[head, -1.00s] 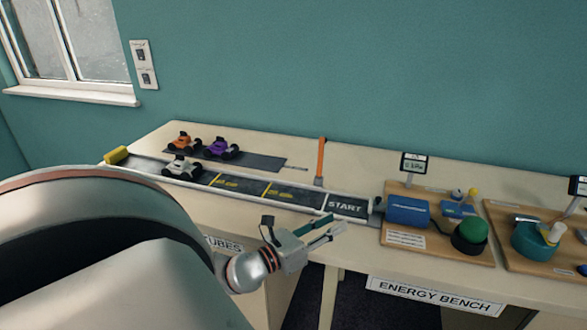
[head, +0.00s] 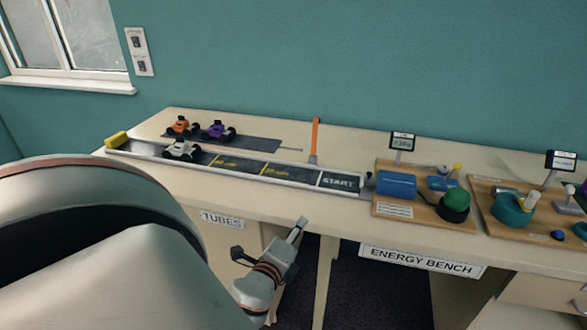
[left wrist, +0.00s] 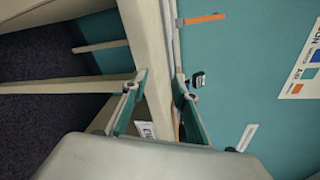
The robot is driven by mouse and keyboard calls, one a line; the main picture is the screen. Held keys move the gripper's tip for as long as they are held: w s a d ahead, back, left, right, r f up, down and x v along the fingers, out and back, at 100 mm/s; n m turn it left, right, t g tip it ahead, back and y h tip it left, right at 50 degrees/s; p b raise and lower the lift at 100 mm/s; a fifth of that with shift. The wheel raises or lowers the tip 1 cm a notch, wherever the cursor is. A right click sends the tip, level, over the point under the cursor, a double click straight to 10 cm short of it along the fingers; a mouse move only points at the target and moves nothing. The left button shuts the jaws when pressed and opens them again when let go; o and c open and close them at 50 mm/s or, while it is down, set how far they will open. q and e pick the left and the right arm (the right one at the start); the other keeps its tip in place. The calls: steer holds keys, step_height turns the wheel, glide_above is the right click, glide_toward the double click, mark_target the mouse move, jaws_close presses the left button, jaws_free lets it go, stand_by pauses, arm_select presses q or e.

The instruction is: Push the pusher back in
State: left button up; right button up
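A blue cylinder (head: 397,185) lies on a wooden board on the bench, at the START end of the track (head: 290,176). A small dark end piece (head: 369,180) shows between it and the track; I take it for the pusher, but how far it sticks out is too small to tell. My left gripper (head: 301,224) is in front of the bench's front edge, left of the cylinder and apart from it. In the left wrist view its two teal fingers (left wrist: 158,100) are spread with nothing between them. My right gripper is not in view.
A white car (head: 182,150) stands on the track; an orange car (head: 182,127) and a purple car (head: 217,131) stand behind it. An orange post (head: 314,140) rises behind the track. A second board (head: 520,222) is at the right. The bench's front strip is clear.

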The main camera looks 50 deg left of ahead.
arm_select(q)
steer(key=shift+s+d+f+n+g, duration=0.1)
steer(key=shift+s+f+n+g, duration=0.45)
steer(key=shift+f+n, duration=0.2)
steer(key=s+d+f+n+h, duration=0.2)
steer(key=d+f+n+h, duration=0.1)
steer(key=d+f, duration=0.3)
steer(key=s+d+f+n+g+h, duration=0.1)
steer(key=s+d+f+n+h, duration=0.2)
steer(key=d+f, duration=0.4)
steer(key=s+d+f+n+g+h, duration=0.1)
steer(key=d+f+n, duration=0.4)
steer(key=d, duration=0.5)
step_height(320, 180, down, 2)
steer(key=s+h, duration=0.1)
steer(key=h, duration=0.1)
steer(key=shift+s+h, duration=0.15)
steer(key=shift+h, duration=0.15)
steer(key=shift+a, duration=0.1)
